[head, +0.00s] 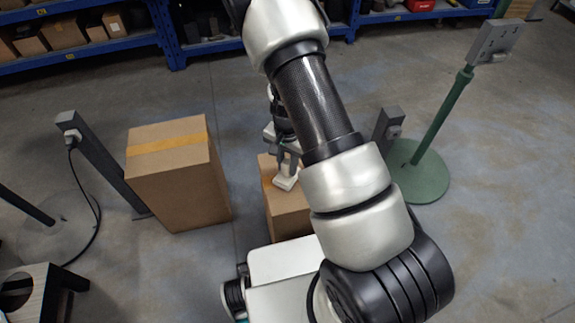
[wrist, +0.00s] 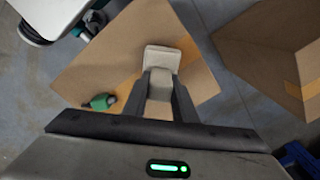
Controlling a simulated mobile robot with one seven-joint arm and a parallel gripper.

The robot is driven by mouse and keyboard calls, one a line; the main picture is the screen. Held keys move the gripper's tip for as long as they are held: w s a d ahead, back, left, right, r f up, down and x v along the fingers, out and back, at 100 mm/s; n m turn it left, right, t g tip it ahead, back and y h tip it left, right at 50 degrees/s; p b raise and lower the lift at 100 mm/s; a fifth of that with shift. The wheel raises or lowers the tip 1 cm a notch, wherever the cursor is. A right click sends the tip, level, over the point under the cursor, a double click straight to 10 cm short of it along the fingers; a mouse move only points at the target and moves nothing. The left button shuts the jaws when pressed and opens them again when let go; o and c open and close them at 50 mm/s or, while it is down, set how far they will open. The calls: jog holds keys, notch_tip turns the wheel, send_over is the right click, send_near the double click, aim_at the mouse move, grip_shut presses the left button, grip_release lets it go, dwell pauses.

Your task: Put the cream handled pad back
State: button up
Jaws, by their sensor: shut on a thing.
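The cream handled pad (head: 285,182) is under my gripper (head: 287,165), over the top of a small cardboard box (head: 288,224) in the head view. In the wrist view the cream pad (wrist: 162,57) juts out past the fingertips of my gripper (wrist: 160,84), which is shut on its handle. The box top (wrist: 105,60) spreads out below it. I cannot tell whether the pad touches the box top. Part of the box is hidden behind my arm in the head view.
A small green thing with a dark end (wrist: 99,102) shows over the box in the wrist view. A larger taped cardboard box (head: 178,180) stands to the left. A green post on a round base (head: 418,172) stands right. A socket post (head: 100,160) and blue shelves (head: 110,47) lie beyond.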

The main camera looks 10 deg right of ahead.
jog(key=shift+f, duration=0.15)
jog(key=o, duration=0.9)
jog(key=shift+r, duration=0.2)
